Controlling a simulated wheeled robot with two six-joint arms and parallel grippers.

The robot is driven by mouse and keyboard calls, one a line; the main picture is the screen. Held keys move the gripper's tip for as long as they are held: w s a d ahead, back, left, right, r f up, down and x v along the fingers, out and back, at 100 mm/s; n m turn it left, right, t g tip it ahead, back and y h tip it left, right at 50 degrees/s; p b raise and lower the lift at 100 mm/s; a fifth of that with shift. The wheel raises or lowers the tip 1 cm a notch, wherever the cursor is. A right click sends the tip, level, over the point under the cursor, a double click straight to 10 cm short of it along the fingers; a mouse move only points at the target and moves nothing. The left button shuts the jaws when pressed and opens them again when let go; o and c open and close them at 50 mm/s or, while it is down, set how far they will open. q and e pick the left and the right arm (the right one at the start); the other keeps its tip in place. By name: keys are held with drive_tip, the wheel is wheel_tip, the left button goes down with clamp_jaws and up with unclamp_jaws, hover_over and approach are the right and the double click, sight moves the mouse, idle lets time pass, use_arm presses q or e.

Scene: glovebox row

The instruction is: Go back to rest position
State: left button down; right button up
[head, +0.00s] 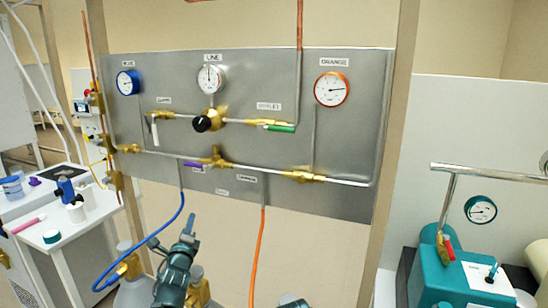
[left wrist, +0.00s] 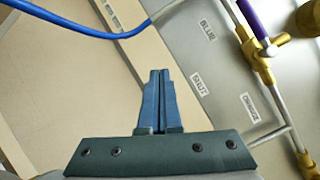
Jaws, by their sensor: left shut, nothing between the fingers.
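My left gripper (head: 191,224) rises from the bottom of the head view, in front of the wall below the steel panel. Its blue fingers (left wrist: 160,98) are together with nothing between them in the left wrist view. It is apart from the blue hose (head: 168,228) on its left and the orange hose (head: 259,255) on its right. A small dark piece shows at the bottom edge of the head view; I cannot tell what it is. My right gripper's fingers are not seen.
The steel panel (head: 240,190) carries blue, white and orange-rimmed gauges, brass fittings, a black knob (head: 202,124), and white, green (head: 281,128) and purple handles. A teal machine (head: 438,262) stands at right. A white bench (head: 60,240) with bottles stands at left. Gas cylinders stand below the panel.

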use_arm(q)
drive_tip(key=s+d+f+n+g+p, duration=0.8)
drive_tip(key=s+d+n+g, duration=0.3)
drive_tip(key=d+n, duration=0.1)
drive_tip(key=s+d+n+g+p, duration=0.3)
drive_tip(key=s+d+g, duration=0.1)
drive_tip(key=s, duration=0.6)
drive_tip(key=s+d+n+g+p, duration=0.2)
drive_tip(key=s+d+n+g, duration=0.1)
drive_tip(key=s, duration=0.7)
drive_tip(key=shift+s+d+f+g+p, duration=0.3)
drive_tip(key=shift+d+f+g+p, duration=0.15)
drive_tip(key=shift+d+g, duration=0.35)
